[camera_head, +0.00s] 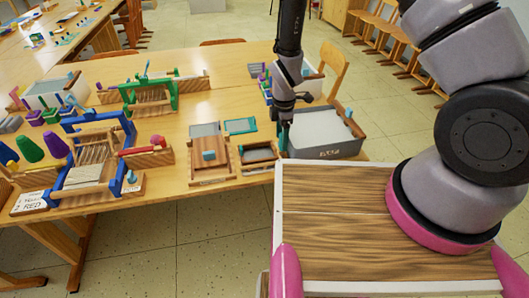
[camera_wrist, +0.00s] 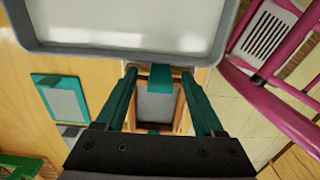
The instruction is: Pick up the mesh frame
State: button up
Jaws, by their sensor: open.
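Several flat frames with grey mesh-like panels lie on the wooden table. A small brown wooden frame (camera_head: 258,166) with a dark grey panel lies just left of my gripper (camera_head: 284,138). A larger wooden frame (camera_head: 210,178) with a teal block on it lies further left. A teal-rimmed frame (camera_head: 240,126) lies behind; it also shows at left in the wrist view (camera_wrist: 62,98). In the wrist view my gripper (camera_wrist: 158,75) is open, with a wood-edged grey panel (camera_wrist: 156,106) seen between its teal fingers. A teal piece (camera_wrist: 160,78) shows between the tips. I cannot tell whether anything touches.
A grey tub (camera_head: 325,148) with white contents stands close right of my gripper and fills the top of the wrist view (camera_wrist: 215,50). Wooden presses with blue (camera_head: 75,125) and green (camera_head: 128,98) parts stand left. A wooden chair (camera_head: 333,68) stands behind.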

grip_shut()
